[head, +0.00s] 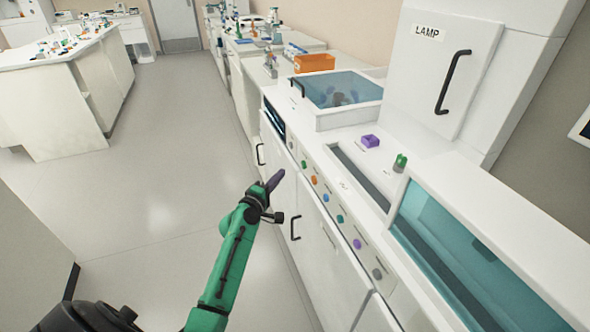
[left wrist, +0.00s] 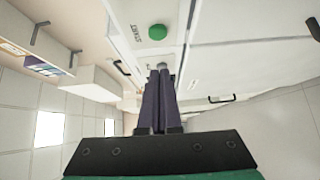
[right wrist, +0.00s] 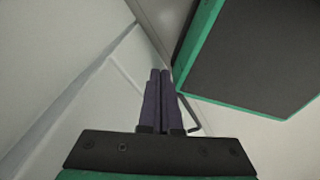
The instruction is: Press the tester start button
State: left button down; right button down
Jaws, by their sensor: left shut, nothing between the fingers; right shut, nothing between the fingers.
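A round green button (left wrist: 157,32) with a small label beside it sits on a white panel in the left wrist view, past my left fingertips. The label looks like START but is hard to read. In the head view a green button (head: 304,164) is at the far end of a row of coloured buttons on the bench front. My left gripper (head: 275,180) is just left of that row, shut and empty, apart from the green button. Its dark fingers also show in the left wrist view (left wrist: 160,72). My right gripper (right wrist: 160,74) is shut and empty, outside the head view.
The row also has an orange button (head: 314,180), a purple button (head: 357,243) and a grey button (head: 377,273). Black door handles (head: 295,228) stick out below the panel. A glass-topped box (head: 340,90) stands on the bench. The floor (head: 150,210) to the left is clear.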

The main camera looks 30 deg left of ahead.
aim_at(304, 165)
pick_arm(q)
jog(key=w+d, duration=0.3)
jog(key=w, duration=0.2)
jog(key=shift+w+p, duration=0.25)
jog(key=shift+p, duration=0.05)
jog(key=shift+f, duration=0.1)
